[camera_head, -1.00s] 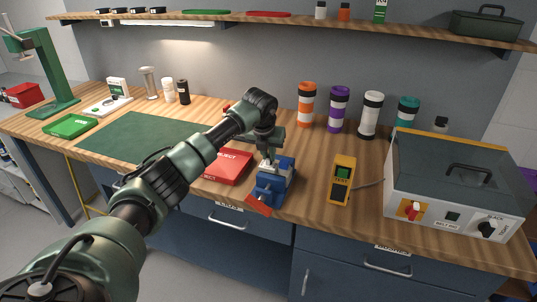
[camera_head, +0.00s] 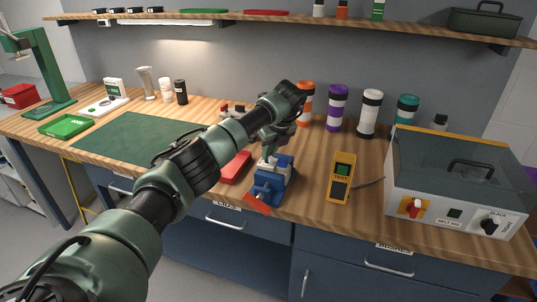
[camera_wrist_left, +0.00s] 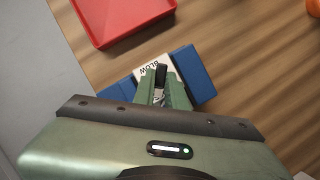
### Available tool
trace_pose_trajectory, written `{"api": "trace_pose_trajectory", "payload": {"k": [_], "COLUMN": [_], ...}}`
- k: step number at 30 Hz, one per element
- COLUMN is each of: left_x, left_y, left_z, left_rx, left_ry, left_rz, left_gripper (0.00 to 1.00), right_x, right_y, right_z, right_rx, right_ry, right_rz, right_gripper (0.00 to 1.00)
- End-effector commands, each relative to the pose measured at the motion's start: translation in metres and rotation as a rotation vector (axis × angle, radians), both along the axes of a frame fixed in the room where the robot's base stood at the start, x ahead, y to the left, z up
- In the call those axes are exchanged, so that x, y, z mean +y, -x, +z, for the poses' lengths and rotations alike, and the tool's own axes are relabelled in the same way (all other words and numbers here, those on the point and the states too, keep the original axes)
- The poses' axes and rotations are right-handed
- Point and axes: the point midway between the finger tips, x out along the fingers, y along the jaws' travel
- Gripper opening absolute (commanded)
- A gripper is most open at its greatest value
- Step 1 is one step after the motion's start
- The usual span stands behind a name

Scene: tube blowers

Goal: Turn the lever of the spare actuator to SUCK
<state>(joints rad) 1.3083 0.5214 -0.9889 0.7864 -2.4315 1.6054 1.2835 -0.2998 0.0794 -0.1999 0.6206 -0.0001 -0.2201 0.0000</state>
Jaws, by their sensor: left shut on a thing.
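The blue vise (camera_head: 272,186) stands at the bench's front edge and also shows in the left wrist view (camera_wrist_left: 193,72). It holds a small pale actuator block with a label reading BLOW (camera_wrist_left: 148,68). A short black lever (camera_wrist_left: 160,74) stands on the block between my left fingertips. My left gripper (camera_head: 266,158), also in the left wrist view (camera_wrist_left: 163,84), is shut on this lever. The fingers cover part of the block; a SUCK mark is not visible. My right gripper is not in view.
A red reject tray (camera_head: 236,168) lies left of the vise, partly behind my arm. A yellow tester (camera_head: 340,180) and a large grey machine (camera_head: 455,175) stand to the right. Several banded tubes, including a purple one (camera_head: 337,108), stand behind. The green mat (camera_head: 130,138) is clear.

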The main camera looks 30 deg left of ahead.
Motion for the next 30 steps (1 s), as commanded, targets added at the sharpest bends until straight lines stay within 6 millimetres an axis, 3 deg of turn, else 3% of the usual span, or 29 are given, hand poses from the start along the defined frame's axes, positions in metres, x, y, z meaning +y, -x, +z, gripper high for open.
{"api": "trace_pose_trajectory", "payload": {"k": [9, 25, 26, 28, 30], "left_x": [0.0002, 0.0002, 0.0002, 0.0001, 0.0001], "left_y": [-0.0016, -0.0019, -0.0019, -0.0017, -0.0016], "left_z": [0.0012, 0.0016, 0.0016, 0.0014, 0.0012], "left_rx": [-0.004, -0.004, -0.004, -0.004, -0.003], "left_ry": [-0.001, 0.0, -0.001, -0.001, 0.0], "left_rz": [0.122, 0.147, 0.146, 0.146, 0.145], "left_gripper": [0.0, 0.0, 0.15, 0.35, 0.35], "right_x": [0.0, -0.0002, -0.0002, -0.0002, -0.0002], "right_y": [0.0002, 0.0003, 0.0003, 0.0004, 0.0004], "right_z": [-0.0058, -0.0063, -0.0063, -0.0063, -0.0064], "right_rx": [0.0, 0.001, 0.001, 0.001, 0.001], "right_ry": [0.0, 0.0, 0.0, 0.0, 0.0], "right_rz": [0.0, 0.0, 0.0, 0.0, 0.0], "right_gripper": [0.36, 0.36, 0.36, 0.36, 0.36]}}
